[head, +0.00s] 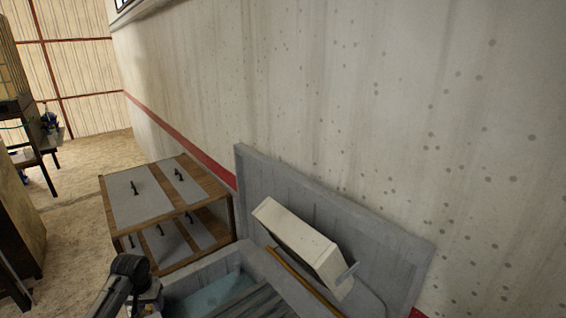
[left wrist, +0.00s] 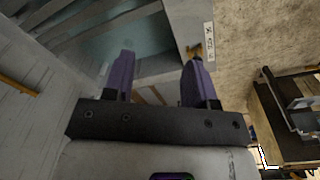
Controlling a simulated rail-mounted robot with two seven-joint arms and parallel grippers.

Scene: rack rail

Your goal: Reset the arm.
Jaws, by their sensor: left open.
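My left arm (head: 128,278) shows at the bottom left of the head view, next to the grey sink basin (head: 245,252); its fingertips are not clear there. In the left wrist view my left gripper (left wrist: 158,75) has two purple fingers spread apart with nothing between them. The fingers point toward the basin's edge, and the pale blue inside of the basin (left wrist: 130,48) lies beyond them. My right gripper is in neither view.
A wooden cabinet with grey doors (head: 140,195) stands left of the basin by the wall. A white box-like unit (head: 295,238) leans against the grey back panel (head: 385,245). A brown bar (head: 305,283) lies in front. Open floor (head: 85,165) stretches at left. Dark furniture (left wrist: 275,125) shows at right in the wrist view.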

